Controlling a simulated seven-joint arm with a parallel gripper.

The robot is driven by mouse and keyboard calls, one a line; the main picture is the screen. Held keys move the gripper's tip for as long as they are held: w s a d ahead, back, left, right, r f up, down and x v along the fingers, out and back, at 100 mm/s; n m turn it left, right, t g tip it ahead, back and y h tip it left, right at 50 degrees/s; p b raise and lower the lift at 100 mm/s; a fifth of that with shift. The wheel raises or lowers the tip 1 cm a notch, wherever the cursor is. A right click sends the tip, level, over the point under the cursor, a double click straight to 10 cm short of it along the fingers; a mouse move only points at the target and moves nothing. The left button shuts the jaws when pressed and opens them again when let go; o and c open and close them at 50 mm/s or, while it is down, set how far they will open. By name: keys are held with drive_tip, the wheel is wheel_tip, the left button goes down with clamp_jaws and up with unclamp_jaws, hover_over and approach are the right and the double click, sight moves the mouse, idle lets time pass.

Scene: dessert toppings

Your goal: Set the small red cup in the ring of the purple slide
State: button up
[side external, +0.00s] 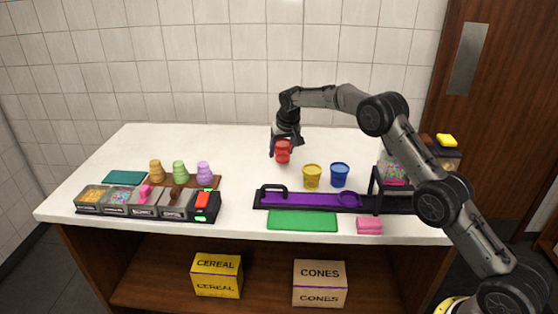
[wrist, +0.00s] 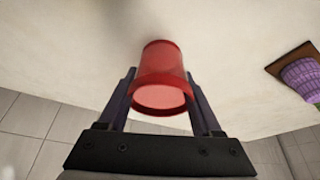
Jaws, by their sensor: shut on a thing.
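The small red cup (side external: 283,152) is held between the two fingers of my gripper (side external: 283,146), behind the yellow and blue cups. In the wrist view the red cup (wrist: 161,75) fills the gap between the fingers, and its open mouth faces the camera. In the wrist view my gripper (wrist: 161,105) is shut on it. I cannot tell for sure whether the cup is clear of the counter. The purple slide (side external: 310,199) lies in a black frame at the front of the counter. Its ring (side external: 349,199) is at the right end and looks empty.
A yellow cup (side external: 312,176) and a blue cup (side external: 340,175) stand between my gripper and the slide. A green mat (side external: 302,220) and a pink block (side external: 369,226) lie in front. Topping bins (side external: 120,200) and cone stacks (side external: 180,172) are at left. The back left counter is clear.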

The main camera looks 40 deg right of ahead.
sight(279, 169)
drive_tip(key=shift+w+d+f, duration=0.1)
drive_tip(key=shift+w+f, duration=0.6)
drive_tip(key=shift+f, duration=1.65)
drive_tip(key=shift+f, duration=0.15)
drive_tip(key=o, duration=1.3)
drive_tip(key=v, duration=1.2)
drive_tip(key=shift+r, duration=0.2)
